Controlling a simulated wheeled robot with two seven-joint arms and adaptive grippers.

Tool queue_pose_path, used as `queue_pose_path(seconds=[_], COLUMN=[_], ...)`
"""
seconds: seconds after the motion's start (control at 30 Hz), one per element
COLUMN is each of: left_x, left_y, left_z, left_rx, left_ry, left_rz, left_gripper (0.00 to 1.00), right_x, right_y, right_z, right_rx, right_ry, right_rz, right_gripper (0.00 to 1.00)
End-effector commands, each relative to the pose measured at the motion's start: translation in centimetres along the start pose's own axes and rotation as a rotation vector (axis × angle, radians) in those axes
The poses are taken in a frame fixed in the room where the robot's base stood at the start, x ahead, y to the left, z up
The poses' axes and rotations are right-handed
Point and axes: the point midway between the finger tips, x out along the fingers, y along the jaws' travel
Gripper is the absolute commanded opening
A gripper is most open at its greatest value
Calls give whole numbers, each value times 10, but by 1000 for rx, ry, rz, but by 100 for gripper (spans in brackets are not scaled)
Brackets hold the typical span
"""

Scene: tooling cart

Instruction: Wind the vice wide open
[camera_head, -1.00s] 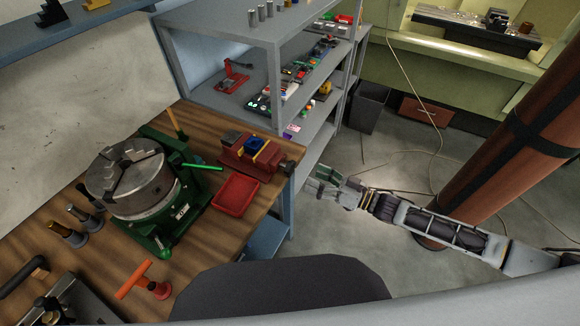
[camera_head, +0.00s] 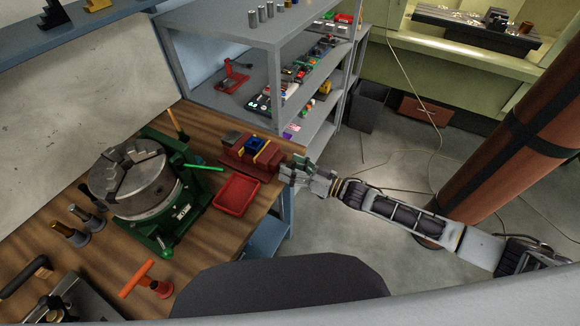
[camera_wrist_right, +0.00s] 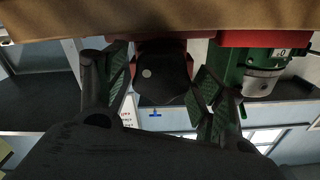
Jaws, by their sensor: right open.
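The red vice (camera_head: 238,163) sits on the wooden bench near its right edge, with a blue and yellow piece at its jaws. My right gripper (camera_head: 290,172) is open at the bench edge, just right of the vice's screw end. In the right wrist view, a dark rounded part with a pale dot (camera_wrist_right: 160,78) on the vice's end shows between the open fingers (camera_wrist_right: 158,92). I cannot tell whether the fingers touch it. The gripper mostly hides that end in the head view. My left gripper is out of view.
A red tray (camera_head: 236,195) lies in front of the vice. A green rotary table with a chuck (camera_head: 135,185) stands to its left, with a bright green handle (camera_head: 204,167) pointing toward the vice. Grey shelving (camera_head: 225,40) stands behind. Open floor is to the right.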

Motion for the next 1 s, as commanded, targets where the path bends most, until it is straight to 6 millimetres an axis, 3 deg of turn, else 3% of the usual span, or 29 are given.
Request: queue_pose_path(seconds=[0.5, 0.87, 1.0], left_x=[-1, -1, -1], left_y=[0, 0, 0], left_z=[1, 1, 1], left_rx=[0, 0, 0], left_ry=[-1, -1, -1], left_rz=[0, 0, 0], left_gripper=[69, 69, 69], right_x=[8, 8, 8], right_y=[0, 0, 0], right_z=[1, 1, 1], right_rx=[0, 0, -3], right_ry=[-2, -1, -1], right_rz=[0, 0, 0], right_gripper=[69, 23, 23])
